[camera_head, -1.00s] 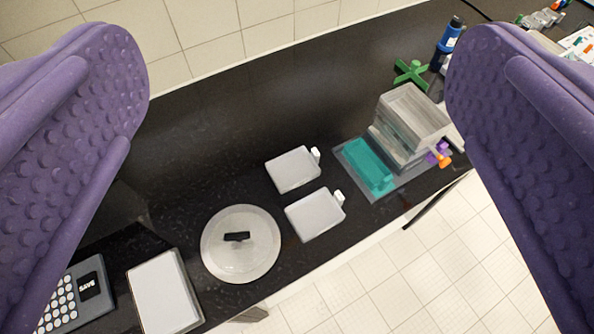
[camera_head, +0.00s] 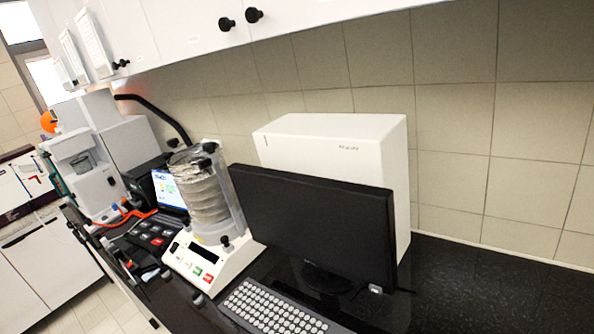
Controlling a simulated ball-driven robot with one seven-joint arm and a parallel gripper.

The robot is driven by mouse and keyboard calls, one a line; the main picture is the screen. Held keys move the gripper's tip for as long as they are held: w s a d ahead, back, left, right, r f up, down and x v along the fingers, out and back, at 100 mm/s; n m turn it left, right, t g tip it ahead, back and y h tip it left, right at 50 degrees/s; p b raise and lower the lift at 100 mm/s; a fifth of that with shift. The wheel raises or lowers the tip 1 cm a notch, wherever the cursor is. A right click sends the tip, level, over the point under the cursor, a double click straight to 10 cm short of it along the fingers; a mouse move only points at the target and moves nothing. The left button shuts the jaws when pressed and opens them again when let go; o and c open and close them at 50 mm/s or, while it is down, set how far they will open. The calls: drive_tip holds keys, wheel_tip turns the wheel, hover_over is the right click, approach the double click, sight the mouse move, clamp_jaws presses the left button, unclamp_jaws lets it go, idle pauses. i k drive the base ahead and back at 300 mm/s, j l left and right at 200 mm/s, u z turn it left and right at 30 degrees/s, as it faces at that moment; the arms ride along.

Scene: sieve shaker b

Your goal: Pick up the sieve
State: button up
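A stack of round metallic sieves (camera_head: 204,190) stands on a white sieve shaker base (camera_head: 196,262) at left of centre. A clamp with black knobs sits across the top of the stack, and rods run down its sides. The stack leans slightly in the tilted view. I cannot tell the single sieves apart clearly. My gripper is not in view.
A black monitor (camera_head: 312,220) stands close to the right of the stack, with a white box (camera_head: 335,140) behind it and a keyboard (camera_head: 275,308) in front. A laptop (camera_head: 168,190) is at left. White cabinets (camera_head: 190,30) hang above. The black counter (camera_head: 480,285) is clear at right.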

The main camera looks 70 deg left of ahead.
sight(184, 161)
drive_tip(key=u, duration=2.5)
drive_tip(key=z, duration=0.45)
drive_tip(key=i+j+z, duration=0.15)
drive_tip(key=z, duration=0.2)
drive_tip(key=i+j+z, duration=0.1)
drive_tip(key=j+z, duration=0.65)
drive_tip(key=i+j+z, duration=0.1)
drive_tip(key=j+z, duration=0.15)
drive_tip(key=j, duration=1.4)
drive_tip(key=j+z, duration=0.25)
drive_tip(key=j, duration=1.4)
